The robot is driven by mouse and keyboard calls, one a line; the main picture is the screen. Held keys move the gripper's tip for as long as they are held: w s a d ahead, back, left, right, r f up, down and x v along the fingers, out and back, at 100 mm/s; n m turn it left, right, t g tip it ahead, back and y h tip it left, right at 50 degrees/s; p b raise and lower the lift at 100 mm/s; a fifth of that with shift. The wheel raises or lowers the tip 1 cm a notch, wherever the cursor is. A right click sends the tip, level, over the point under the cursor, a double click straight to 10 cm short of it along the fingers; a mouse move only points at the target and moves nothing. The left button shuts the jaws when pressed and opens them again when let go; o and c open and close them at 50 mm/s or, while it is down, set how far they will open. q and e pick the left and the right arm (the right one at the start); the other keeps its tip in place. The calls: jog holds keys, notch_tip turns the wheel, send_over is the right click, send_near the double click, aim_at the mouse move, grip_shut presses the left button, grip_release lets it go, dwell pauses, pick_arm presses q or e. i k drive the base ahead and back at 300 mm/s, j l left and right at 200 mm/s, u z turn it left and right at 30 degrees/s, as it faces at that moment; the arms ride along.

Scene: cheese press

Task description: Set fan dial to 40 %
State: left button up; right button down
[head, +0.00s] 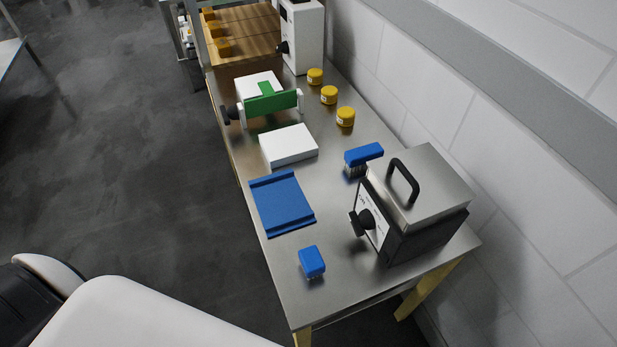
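A steel box (434,180) with a black top handle stands at the near right of the bench. On its left-facing side a black dial (363,222) sits on a white marked panel (378,234). A white box (304,36) at the far end carries another black dial (283,47). The markings are too small to read, so I cannot tell which dial is the fan dial or where either is set. Neither of my grippers is in view. A white part of my own body shows at the bottom left.
The steel bench (349,248) also holds a blue tray (281,203), two blue-topped brushes (312,262) (364,154), a white block (289,146), a green-and-white press (270,100) and yellow-lidded jars (345,117). A tiled wall (520,110) runs along the right. Open floor (120,150) lies left.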

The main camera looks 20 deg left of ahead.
aim_at(283, 48)
jog(key=k, duration=0.3)
jog(key=k+z, duration=0.1)
jog(key=z, duration=0.3)
jog(key=k+z, duration=0.1)
jog(key=z, duration=0.25)
jog(key=k+z, duration=0.15)
jog(key=z, duration=0.25)
jog(key=i+j+z, duration=0.1)
jog(key=j, duration=2.65)
